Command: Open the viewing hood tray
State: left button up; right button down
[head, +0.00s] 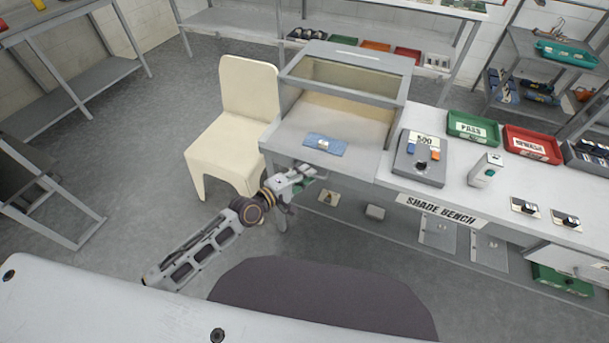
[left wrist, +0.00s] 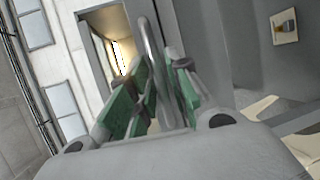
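The viewing hood (head: 345,52) is a grey box with a glass top and a pale interior, standing on the bench's left end. A blue cloth with a small light object (head: 323,145) lies on the grey surface before it. My left gripper (head: 308,174) is at the bench's front edge below the cloth. In the left wrist view, its green-padded fingers (left wrist: 160,88) are close on both sides of a curved grey metal handle (left wrist: 149,38), with no clear gap. The tray's front is mostly hidden by the gripper, and I see no pulled-out tray. My right gripper is out of view.
A cream chair (head: 232,125) stands left of the bench, close to my left arm. A grey device marked 500 (head: 420,157), a green tray (head: 473,130) and a red tray (head: 532,143) are on the bench. The floor before the bench's left end looks clear.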

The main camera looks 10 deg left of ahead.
pick_arm(q)
jog(key=v, duration=1.2)
dwell(0.8)
dwell(0.7)
